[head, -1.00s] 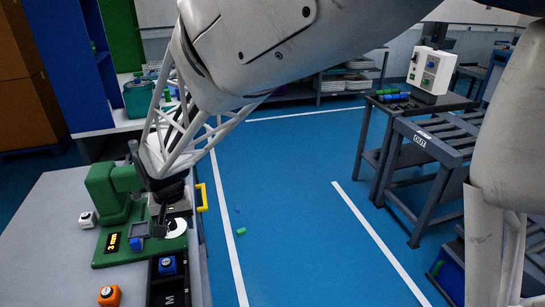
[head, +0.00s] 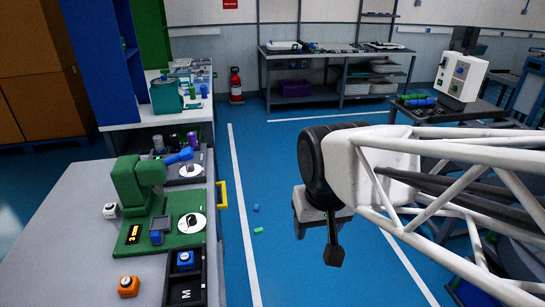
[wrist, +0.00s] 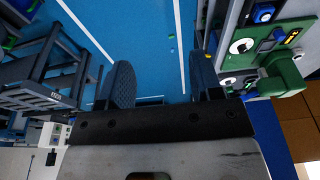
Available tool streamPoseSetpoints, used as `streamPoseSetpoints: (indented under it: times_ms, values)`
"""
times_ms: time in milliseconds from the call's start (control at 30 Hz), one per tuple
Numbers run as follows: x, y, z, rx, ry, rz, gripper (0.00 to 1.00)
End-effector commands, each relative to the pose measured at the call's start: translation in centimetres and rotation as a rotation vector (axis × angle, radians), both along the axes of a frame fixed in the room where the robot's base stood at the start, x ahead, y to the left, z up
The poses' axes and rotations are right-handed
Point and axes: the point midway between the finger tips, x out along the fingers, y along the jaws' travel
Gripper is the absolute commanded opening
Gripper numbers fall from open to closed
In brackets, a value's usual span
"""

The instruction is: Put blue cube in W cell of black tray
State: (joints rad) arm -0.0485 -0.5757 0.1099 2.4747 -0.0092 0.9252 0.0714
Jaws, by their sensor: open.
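A blue cube (head: 186,259) with a pale round mark on top sits in the far cell of the black tray (head: 203,284), at the front of the grey table. The nearer cell shows a white letter that reads as M from here; I cannot tell whether it is a W. The blue cube also shows at the top of the wrist view (wrist: 264,13). Another small blue block (head: 156,237) is on the green machine. My gripper (wrist: 163,82) is open and empty, over the floor right of the table, well apart from the tray.
The green machine (head: 130,185) stands just behind the tray. An orange cube (head: 128,286) and a white cube (head: 110,210) lie on the table to the left. A yellow handle (head: 222,194) projects at the table's right edge. The blue floor between table and right-hand benches is mostly open.

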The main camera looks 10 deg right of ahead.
Motion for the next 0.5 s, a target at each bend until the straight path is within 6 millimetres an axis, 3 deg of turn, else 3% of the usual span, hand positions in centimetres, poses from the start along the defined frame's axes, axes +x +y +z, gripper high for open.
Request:
streamPoseSetpoints:
  times_ms: [200, 500]
  values:
    - [-2.9, -1.6, 0.2, -0.011, -0.023, -0.004, 0.59]
    - [-3.5, -1.9, 0.2, -0.013, -0.024, -0.003, 0.59]
